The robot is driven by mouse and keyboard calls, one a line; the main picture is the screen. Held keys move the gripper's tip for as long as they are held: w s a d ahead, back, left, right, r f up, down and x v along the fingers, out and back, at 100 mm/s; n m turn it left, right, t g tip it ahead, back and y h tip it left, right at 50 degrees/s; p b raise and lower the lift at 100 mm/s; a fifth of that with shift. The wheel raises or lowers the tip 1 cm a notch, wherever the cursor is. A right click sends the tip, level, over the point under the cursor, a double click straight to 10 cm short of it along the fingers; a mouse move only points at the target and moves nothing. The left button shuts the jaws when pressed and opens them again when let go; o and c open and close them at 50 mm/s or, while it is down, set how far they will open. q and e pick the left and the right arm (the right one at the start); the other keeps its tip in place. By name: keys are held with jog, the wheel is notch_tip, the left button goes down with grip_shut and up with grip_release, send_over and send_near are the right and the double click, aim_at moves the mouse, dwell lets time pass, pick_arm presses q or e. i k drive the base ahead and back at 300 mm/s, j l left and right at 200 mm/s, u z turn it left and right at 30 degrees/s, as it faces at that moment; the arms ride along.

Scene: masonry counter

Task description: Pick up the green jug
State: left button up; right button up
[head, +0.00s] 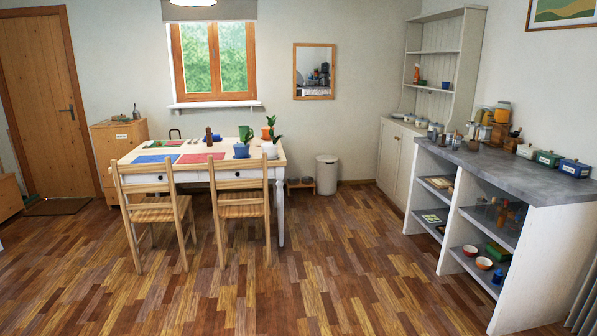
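A green jug (245,132) stands upright near the back right of the white dining table (188,172), across the room to the left of centre. Neither of my grippers is in view.
Two wooden chairs (240,203) stand at the table's near side. A masonry counter (530,182) with shelves and several containers runs along the right. A bin (327,175) stands by the back wall. The wooden floor (340,260) between is clear.

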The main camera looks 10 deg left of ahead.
aim_at(244, 129)
jog(key=i, duration=4.5)
jog(key=i+l+u, duration=0.1)
jog(key=i, duration=0.35)
jog(key=i+l+u, duration=0.1)
jog(key=i, duration=0.35)
jog(key=i+l+u, duration=0.15)
jog(key=i+l, duration=0.15)
jog(key=i, duration=0.15)
jog(key=i+l+u, duration=0.1)
jog(key=i+l, duration=0.15)
jog(key=i, duration=0.2)
